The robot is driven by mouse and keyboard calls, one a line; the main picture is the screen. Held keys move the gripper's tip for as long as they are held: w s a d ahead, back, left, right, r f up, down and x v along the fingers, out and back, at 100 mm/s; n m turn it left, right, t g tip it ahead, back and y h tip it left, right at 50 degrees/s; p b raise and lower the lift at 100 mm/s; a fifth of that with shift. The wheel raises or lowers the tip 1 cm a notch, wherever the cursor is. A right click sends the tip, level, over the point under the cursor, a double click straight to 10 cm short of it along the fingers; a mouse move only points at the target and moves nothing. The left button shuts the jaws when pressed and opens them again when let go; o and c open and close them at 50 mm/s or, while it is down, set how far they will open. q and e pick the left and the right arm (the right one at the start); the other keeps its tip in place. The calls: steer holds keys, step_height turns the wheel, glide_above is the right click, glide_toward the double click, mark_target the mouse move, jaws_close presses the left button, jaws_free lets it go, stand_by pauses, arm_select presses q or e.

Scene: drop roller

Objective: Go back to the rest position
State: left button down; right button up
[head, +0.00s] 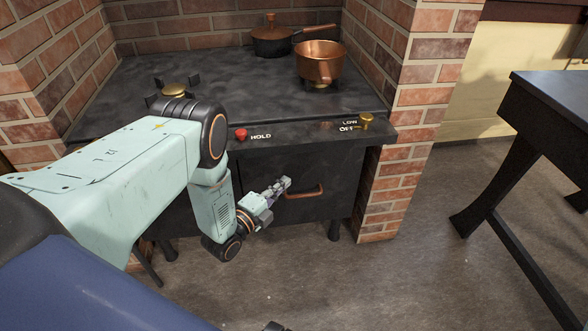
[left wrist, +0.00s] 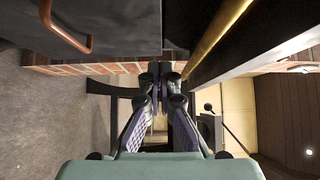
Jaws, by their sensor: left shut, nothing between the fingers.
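My left arm reaches in from the left in the head view, over the front of the black stove (head: 225,85). My left gripper (head: 286,183) is shut and empty in front of the stove's lower door, close to its copper handle (head: 304,192); I cannot tell whether it touches. In the left wrist view the fingers of the left gripper (left wrist: 158,70) meet at their tips with nothing between them, and the copper handle (left wrist: 62,35) shows at the upper left. My right gripper is not seen.
A copper saucepan (head: 320,62) and a dark lidded pot (head: 271,40) stand on the stove top. A red HOLD button (head: 240,135) and a brass knob (head: 366,119) are on the front ledge. Brick pillars (head: 408,110) flank the stove. A dark table (head: 556,105) stands right; floor between is clear.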

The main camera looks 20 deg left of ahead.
arm_select(q)
steer(key=shift+f, duration=0.1)
steer(key=shift+s, duration=0.1)
steer(key=s+d+f+n+g+y, duration=0.25)
steer(key=s+f+n+g, duration=0.65)
steer(key=s+f+n, duration=0.45)
steer(key=s+d+r+n+g+p, duration=0.1)
steer(key=s+r+n+g, duration=0.15)
steer(key=s, duration=0.65)
steer(key=s+d+r+n+g+p, duration=0.1)
steer(key=s+n+g, duration=0.3)
steer(key=s, duration=0.5)
steer(key=s+d+r+g+p, duration=0.1)
steer(key=s+r+g, duration=0.1)
steer(key=s+r, duration=0.4)
step_height(320, 180, up, 2)
steer(key=shift+s+d+r+n+y, duration=0.2)
steer(key=shift+s+d+n+y, duration=0.1)
steer(key=shift+s+d+y, duration=0.1)
